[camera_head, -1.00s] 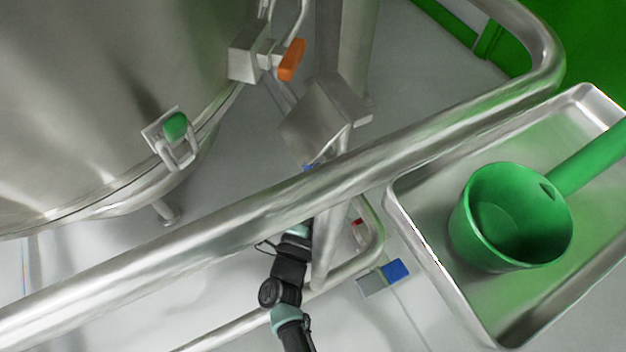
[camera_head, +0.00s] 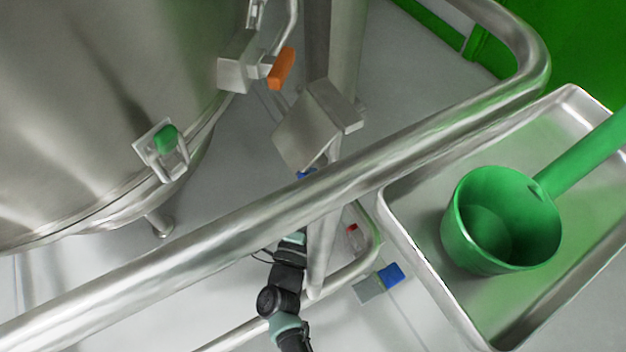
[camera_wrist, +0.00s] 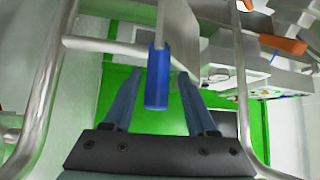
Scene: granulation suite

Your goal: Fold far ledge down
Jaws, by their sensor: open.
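A blue grip (camera_wrist: 157,80) on the end of a pale metal bar lies between the fingers of my open gripper (camera_wrist: 160,74) in the wrist view. I cannot tell whether either finger touches it. In the head view a grey metal plate (camera_head: 305,130), which may be the far ledge, sits tilted beyond the thick rail. A small blue piece (camera_head: 306,174) shows at its lower edge, partly hidden by the rail. The rail also hides my gripper in the head view. A second grey piece with a blue end (camera_head: 390,275) sits lower right.
The thick steel rail (camera_head: 250,225) crosses over my arm. A large steel vessel (camera_head: 90,100) with a green-knobbed latch (camera_head: 165,140) stands left. An orange handle (camera_head: 281,69) is near the plate. A steel tray (camera_head: 420,262) holding a green scoop (camera_head: 500,220) is at right.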

